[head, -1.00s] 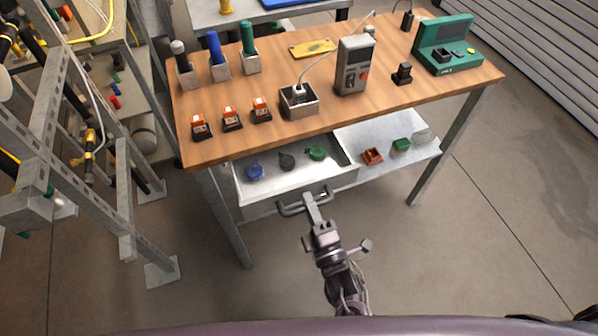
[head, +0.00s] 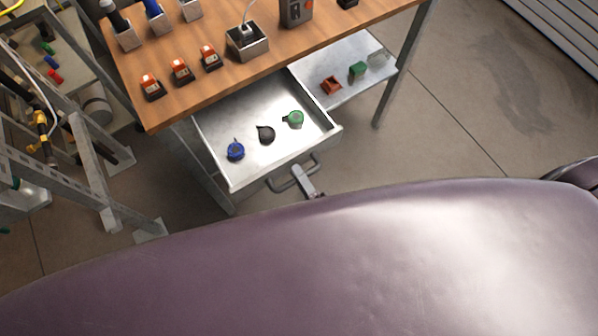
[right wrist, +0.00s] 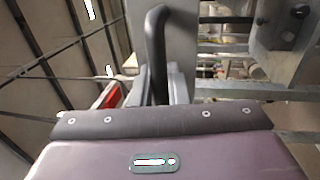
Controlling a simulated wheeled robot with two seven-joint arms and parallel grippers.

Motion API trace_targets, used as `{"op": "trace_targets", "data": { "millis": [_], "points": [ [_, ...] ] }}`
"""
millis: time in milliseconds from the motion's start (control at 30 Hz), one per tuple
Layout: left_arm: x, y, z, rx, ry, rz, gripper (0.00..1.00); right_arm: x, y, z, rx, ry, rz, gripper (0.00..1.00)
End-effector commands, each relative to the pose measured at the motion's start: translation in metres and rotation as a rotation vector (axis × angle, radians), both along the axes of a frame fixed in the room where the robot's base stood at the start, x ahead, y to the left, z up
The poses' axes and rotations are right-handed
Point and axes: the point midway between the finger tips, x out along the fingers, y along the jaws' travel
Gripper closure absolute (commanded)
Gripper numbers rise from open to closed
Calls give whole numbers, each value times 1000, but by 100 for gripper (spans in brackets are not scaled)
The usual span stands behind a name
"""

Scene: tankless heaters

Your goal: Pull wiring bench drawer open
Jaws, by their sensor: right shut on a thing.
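The wiring bench drawer (head: 212,135) stands pulled out from under the wooden bench top (head: 240,72), in the head view. Inside lie a blue item (head: 235,150), a black item (head: 266,134) and a green item (head: 293,119). The drawer's grey bar handle (head: 283,186) is on its front. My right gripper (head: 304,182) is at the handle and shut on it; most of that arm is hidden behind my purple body. In the right wrist view the dark handle bar (right wrist: 156,50) stands between the fingers of the gripper (right wrist: 158,88). My left gripper is not seen.
A metal frame (head: 85,170) stands at the left. The floor to the right (head: 450,110) is clear.

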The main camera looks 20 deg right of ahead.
Motion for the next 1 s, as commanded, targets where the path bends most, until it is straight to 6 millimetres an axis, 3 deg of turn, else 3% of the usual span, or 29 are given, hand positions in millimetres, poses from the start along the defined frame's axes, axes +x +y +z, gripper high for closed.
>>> {"op": "trace_targets", "data": {
  "millis": [67, 100, 467, 800, 1000],
  "points": [
    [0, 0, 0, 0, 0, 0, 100, 0, 0, -1, -2, 2, 0, 100],
    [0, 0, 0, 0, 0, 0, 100, 0, 0, -1, -1, 2, 0, 81],
    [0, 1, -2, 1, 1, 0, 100, -6, -2, -3, -1, 3, 0, 81],
    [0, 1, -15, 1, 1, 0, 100, -57, -18, -14, -1, 6, 0, 81],
    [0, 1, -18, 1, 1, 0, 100, -72, -24, -16, -1, 3, 0, 81]
  ]
}}
